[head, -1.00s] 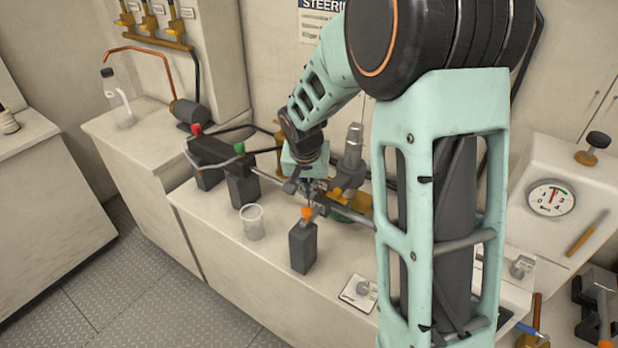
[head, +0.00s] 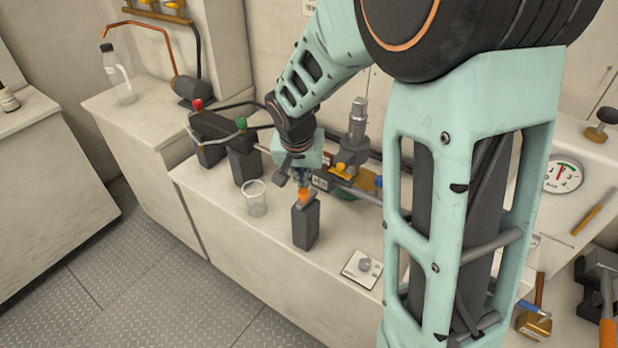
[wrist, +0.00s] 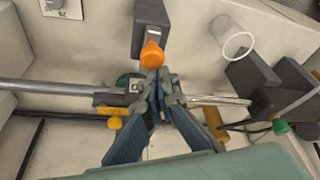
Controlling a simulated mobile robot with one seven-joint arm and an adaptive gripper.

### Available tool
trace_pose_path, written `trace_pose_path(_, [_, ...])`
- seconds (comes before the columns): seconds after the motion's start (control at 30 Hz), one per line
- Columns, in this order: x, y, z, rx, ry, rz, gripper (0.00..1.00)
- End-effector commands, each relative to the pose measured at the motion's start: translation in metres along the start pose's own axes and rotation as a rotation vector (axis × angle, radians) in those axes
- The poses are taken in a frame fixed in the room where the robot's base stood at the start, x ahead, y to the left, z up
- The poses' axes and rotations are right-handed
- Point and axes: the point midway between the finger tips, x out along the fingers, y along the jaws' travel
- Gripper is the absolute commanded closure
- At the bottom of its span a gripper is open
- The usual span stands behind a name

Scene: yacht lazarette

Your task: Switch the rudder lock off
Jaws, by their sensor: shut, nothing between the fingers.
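A dark upright block (head: 306,224) stands on the white bench with an orange knob (head: 304,196) at its top. The same block (wrist: 150,14) and orange knob (wrist: 152,55) show at the top middle of the wrist view. I cannot read any label that marks the rudder lock. My gripper (head: 302,182) is shut and empty, pointing down right behind the knob. In the wrist view its fingertips (wrist: 158,80) lie just below the knob; I cannot tell whether they touch it. A metal rod (wrist: 60,88) runs behind the gripper.
A clear beaker (head: 255,199) stands left of the block. A white plate with a round knob (head: 363,267) lies to its right. Dark blocks with a red knob (head: 197,105) and a green knob (head: 241,123) stand at the left. A grey upright fitting (head: 357,125) rises behind.

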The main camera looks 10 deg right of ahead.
Motion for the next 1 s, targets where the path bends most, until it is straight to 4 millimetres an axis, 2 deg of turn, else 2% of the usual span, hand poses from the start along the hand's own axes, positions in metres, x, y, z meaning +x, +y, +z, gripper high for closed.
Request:
trace_pose_path(0.1, [-0.001,-0.002,0.006,0.001,-0.001,0.0,1.0])
trace_pose_path(0.4, [-0.001,-0.002,0.007,0.001,-0.006,0.002,1.0])
trace_pose_path(0.53, [-0.009,-0.002,0.007,0.002,-0.005,0.002,1.0])
trace_pose_path(0.67, [-0.028,-0.002,0.006,0.001,-0.001,0.0,1.0])
trace_pose_path(1.0, [-0.095,-0.003,0.004,0.002,0.004,-0.003,1.0])
